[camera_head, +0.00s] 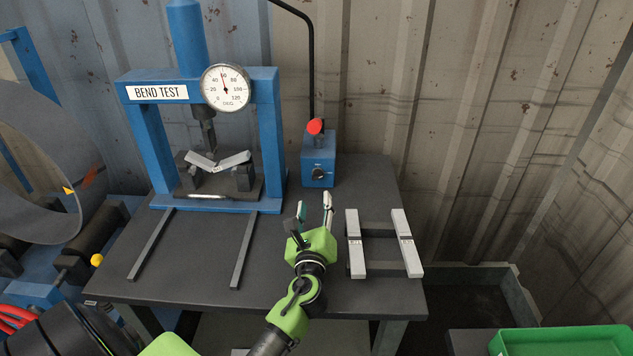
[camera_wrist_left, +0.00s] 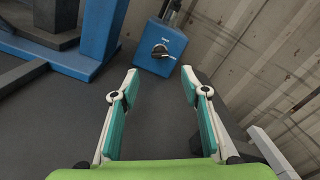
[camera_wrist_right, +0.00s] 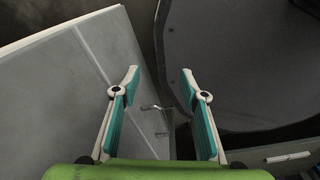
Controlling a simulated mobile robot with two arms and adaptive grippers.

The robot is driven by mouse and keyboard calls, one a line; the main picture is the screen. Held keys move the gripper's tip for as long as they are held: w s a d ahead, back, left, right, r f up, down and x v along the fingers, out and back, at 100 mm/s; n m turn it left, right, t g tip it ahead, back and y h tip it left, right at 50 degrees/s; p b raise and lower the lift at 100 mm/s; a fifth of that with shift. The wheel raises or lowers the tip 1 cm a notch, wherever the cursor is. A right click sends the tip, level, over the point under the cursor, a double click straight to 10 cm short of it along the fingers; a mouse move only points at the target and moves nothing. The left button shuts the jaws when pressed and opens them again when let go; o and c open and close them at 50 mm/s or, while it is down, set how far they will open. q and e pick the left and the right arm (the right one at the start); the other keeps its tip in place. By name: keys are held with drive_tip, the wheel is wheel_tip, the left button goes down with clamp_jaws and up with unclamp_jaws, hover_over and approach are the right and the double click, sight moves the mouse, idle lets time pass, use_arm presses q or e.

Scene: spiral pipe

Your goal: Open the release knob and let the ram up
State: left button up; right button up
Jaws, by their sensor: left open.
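The release knob (camera_head: 319,174) is a small dark knob on the front of a blue pump box (camera_head: 311,151) with a red-tipped part on top. The knob (camera_wrist_left: 161,51) also shows in the left wrist view, ahead of the fingers and apart from them. My left gripper (camera_head: 315,200) is open and empty, in front of the box. The ram (camera_head: 207,138) hangs in the blue press frame (camera_head: 269,150). Its tip is at or just above a bent metal strip (camera_head: 236,159); contact is unclear. My right gripper (camera_wrist_right: 160,80) is open and empty in its wrist view.
A round gauge (camera_head: 225,88) on the press has its needle near upright. Light metal bars (camera_head: 356,245) lie on dark rails to the right of my left gripper, on the dark table (camera_head: 190,270). A green bin (camera_head: 570,342) is at lower right. A large grey ring (camera_head: 45,150) stands left.

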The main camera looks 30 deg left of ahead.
sight(317, 178)
use_arm(q)
drive_tip(key=x, duration=1)
drive_tip(key=shift+w+a, duration=0.25)
drive_tip(key=c, duration=1.1)
